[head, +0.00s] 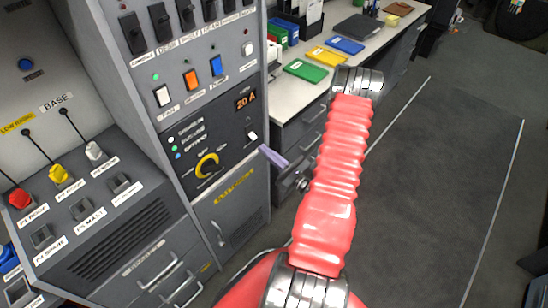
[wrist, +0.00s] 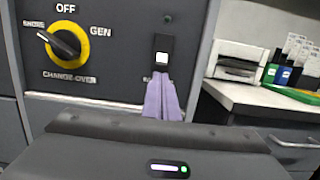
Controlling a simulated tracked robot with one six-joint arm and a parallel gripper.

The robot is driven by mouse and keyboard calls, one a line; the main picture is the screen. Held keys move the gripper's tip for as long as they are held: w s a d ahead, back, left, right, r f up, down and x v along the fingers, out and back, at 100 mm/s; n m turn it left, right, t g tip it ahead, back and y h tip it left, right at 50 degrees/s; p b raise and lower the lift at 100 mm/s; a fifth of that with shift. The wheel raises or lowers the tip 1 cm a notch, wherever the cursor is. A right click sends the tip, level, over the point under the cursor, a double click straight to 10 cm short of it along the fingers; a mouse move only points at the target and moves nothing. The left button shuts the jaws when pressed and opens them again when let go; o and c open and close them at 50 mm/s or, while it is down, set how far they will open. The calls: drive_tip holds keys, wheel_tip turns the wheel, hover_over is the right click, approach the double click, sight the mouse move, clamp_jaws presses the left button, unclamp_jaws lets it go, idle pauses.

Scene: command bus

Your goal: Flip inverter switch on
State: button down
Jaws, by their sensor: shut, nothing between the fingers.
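A small rocker switch (wrist: 162,51) with a black upper part and a white lower part sits on the dark panel, right of the yellow change-over dial (wrist: 68,42). I take it for the inverter switch; its label is mostly hidden by my fingers. A dim green lamp (wrist: 167,18) is above it. In the head view the switch (head: 252,137) is at the panel's lower right. My gripper (wrist: 161,76) is shut and empty, its purple fingertips just below the switch. In the head view my gripper (head: 264,149) is just right of and below it. I cannot tell whether they touch.
Above are white (head: 162,96), orange (head: 191,80) and blue (head: 216,66) rockers and a 20 A display (head: 246,98). A desk (head: 290,104) with colored folders stands to the right. Levers (head: 64,175) are at left. Open floor (head: 430,190) lies at right.

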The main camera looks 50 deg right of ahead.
sight(253, 136)
drive_tip(key=shift+w+r, duration=0.15)
drive_tip(key=shift+w, duration=0.75)
drive_tip(key=shift+w+r, duration=0.15)
drive_tip(key=shift+w, duration=0.75)
drive_tip(key=shift+s, duration=0.1)
